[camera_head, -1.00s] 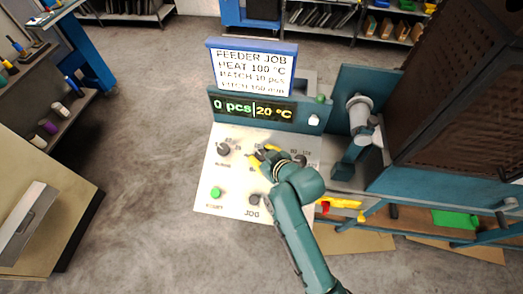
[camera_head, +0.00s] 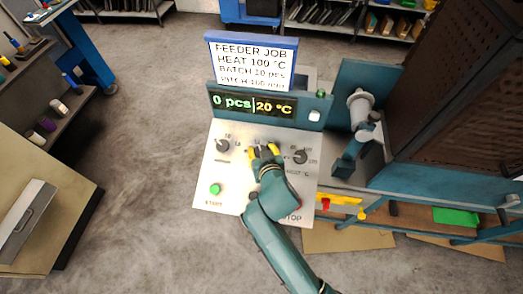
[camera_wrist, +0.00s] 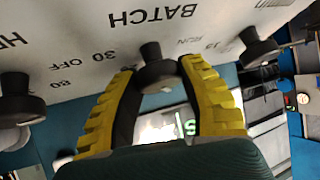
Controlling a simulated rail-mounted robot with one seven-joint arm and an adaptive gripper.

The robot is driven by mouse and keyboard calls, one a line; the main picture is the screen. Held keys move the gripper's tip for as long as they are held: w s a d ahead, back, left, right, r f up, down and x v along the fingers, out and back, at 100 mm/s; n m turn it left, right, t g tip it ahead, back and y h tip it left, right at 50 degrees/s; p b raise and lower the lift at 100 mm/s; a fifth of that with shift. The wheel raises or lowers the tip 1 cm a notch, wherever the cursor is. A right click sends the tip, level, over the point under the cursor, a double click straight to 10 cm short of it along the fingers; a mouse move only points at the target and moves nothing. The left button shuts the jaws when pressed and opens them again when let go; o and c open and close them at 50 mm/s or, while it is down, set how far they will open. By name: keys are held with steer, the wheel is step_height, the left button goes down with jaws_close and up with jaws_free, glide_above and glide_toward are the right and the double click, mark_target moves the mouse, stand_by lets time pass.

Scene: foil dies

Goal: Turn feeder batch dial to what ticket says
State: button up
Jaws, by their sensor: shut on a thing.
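The ticket (camera_head: 252,62) stands above the panel and reads FEEDER JOB, HEAT 100 °C, BATCH 10 pcs; its pitch line is blurred. The display (camera_head: 252,104) below it reads 0 pcs and 20 °C. My gripper (camera_head: 262,150) is at the middle dial of the white panel. In the wrist view, my yellow fingers (camera_wrist: 158,78) are shut on the dark batch dial (camera_wrist: 153,66), one on each side, beside the upside-down word BATCH. The dial's pointer direction cannot be made out, and the head view mostly hides this dial.
A left dial (camera_head: 222,146) and the heat dial (camera_head: 300,157) flank the batch dial closely. A green start button (camera_head: 215,189) is at the panel's lower left. My arm covers the panel's lower middle. A grey spindle (camera_head: 360,108) stands to the right.

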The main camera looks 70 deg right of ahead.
steer(key=shift+f, duration=0.1)
steer(key=o, duration=1.2)
steer(key=shift+c, duration=0.2)
steer(key=v, duration=1.2)
